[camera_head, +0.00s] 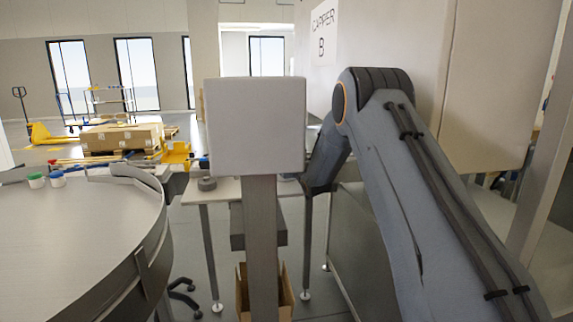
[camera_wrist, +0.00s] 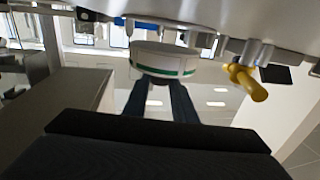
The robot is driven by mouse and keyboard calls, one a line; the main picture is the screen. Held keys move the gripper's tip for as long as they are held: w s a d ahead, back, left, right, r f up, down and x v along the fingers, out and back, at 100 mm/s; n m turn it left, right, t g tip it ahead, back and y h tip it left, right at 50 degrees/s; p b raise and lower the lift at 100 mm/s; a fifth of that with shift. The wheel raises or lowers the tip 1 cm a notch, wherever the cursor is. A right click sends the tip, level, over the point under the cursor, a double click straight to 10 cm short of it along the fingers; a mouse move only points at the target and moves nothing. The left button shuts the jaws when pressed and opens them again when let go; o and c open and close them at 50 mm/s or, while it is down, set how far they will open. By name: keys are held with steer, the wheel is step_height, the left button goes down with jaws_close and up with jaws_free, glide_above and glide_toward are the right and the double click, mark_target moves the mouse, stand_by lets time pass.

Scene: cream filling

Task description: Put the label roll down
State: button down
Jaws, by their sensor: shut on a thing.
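The label roll (camera_wrist: 165,58) is a white disc with a green band around its side, seen in the wrist view. My gripper (camera_wrist: 160,82) is shut on it, with the two dark blue fingers reaching up to its near side. The fingertips are partly hidden against the roll. In the head view my gripper and the roll are hidden; the forearm passes behind the pale panel (camera_head: 255,125) on its post. I cannot tell whether the roll touches any surface.
A narrow table (camera_head: 222,192) stands behind the post, with a small dark ring-shaped object (camera_head: 207,184) on it. A large round metal table (camera_head: 75,245) is at left. A cabinet marked CAPPER B (camera_head: 400,50) stands at right. A yellow handle (camera_wrist: 247,83) juts beside the roll.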

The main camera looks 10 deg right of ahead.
steer(key=shift+s+f, duration=0.1)
steer(key=shift+f, duration=1.05)
steer(key=c, duration=1.5)
jaws_free()
steer(key=shift+f, duration=0.15)
steer(key=shift+o, duration=0.2)
steer(key=shift+s+d, duration=0.15)
steer(key=shift+s, duration=0.2)
steer(key=s, duration=0.3)
steer(key=s+d+b, duration=0.1)
steer(key=s, duration=0.3)
steer(key=s+d, duration=0.1)
steer(key=s, duration=0.3)
steer(key=shift+r, duration=0.2)
steer(key=s+f+g+h, duration=0.1)
steer(key=s+f+g, duration=0.2)
steer(key=s, duration=1.3)
steer(key=s+a+f+m+g+h, duration=0.1)
steer(key=s+f+g, duration=0.3)
steer(key=s, duration=1.3)
steer(key=s+f+m+g+h, duration=0.1)
steer(key=s+f+g, duration=0.2)
steer(key=s+g, duration=0.7)
steer(key=s, duration=0.6)
steer(key=shift+s+a+f, duration=0.15)
steer(key=shift+a+f, duration=0.05)
steer(key=shift+f, duration=0.2)
